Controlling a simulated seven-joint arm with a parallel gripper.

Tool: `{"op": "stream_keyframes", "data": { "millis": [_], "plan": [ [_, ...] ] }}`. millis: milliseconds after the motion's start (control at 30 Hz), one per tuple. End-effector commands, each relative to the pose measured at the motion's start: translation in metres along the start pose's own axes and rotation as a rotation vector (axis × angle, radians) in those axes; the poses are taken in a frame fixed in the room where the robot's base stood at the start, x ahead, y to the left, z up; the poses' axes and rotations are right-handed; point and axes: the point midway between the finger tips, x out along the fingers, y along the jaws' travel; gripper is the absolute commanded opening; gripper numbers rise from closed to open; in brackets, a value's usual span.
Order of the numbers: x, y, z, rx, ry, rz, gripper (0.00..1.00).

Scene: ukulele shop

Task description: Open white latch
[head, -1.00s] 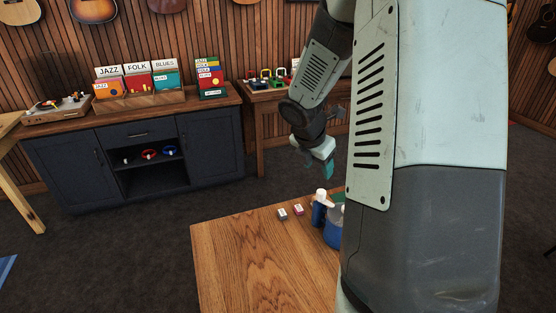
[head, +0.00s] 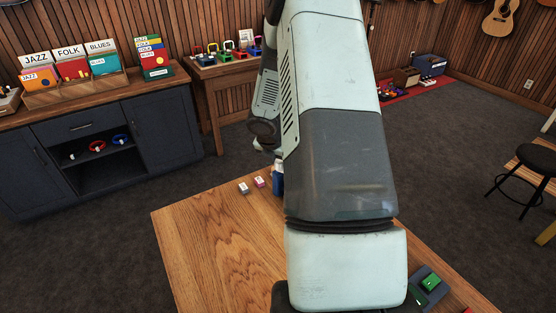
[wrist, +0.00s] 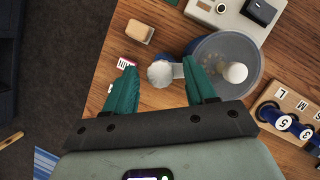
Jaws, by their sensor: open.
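My gripper (wrist: 159,66) shows in the wrist view with its two teal fingers spread apart. A white round-ended piece (wrist: 160,74) lies between the fingertips in that picture; I cannot tell if either finger touches it. It sits beside a blue part and a grey-blue round container (wrist: 217,61) with a white knob (wrist: 235,73). No part is plainly a white latch; the white round-ended piece may be it. In the head view my arm hides the gripper and most of these things; only a blue part (head: 277,183) shows at its left edge.
The wooden table (head: 205,235) has a bare left part. Two small labelled blocks (head: 243,188) lie near its back edge. In the wrist view a tan block (wrist: 139,32), a grey device (wrist: 230,15) and a wooden rack of blue spools (wrist: 285,120) stand close by.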

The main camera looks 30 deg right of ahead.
Motion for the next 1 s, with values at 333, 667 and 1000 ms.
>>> {"op": "stream_keyframes", "data": {
  "millis": [333,667,1000],
  "plan": [
    [0.0008,0.0,0.0,0.0,0.0,0.0,0.42],
    [0.0006,0.0001,-0.0002,0.001,0.0,0.0,0.0],
    [0.0007,0.0011,-0.0006,0.072,0.0,-0.031,0.0]
  ]
}}
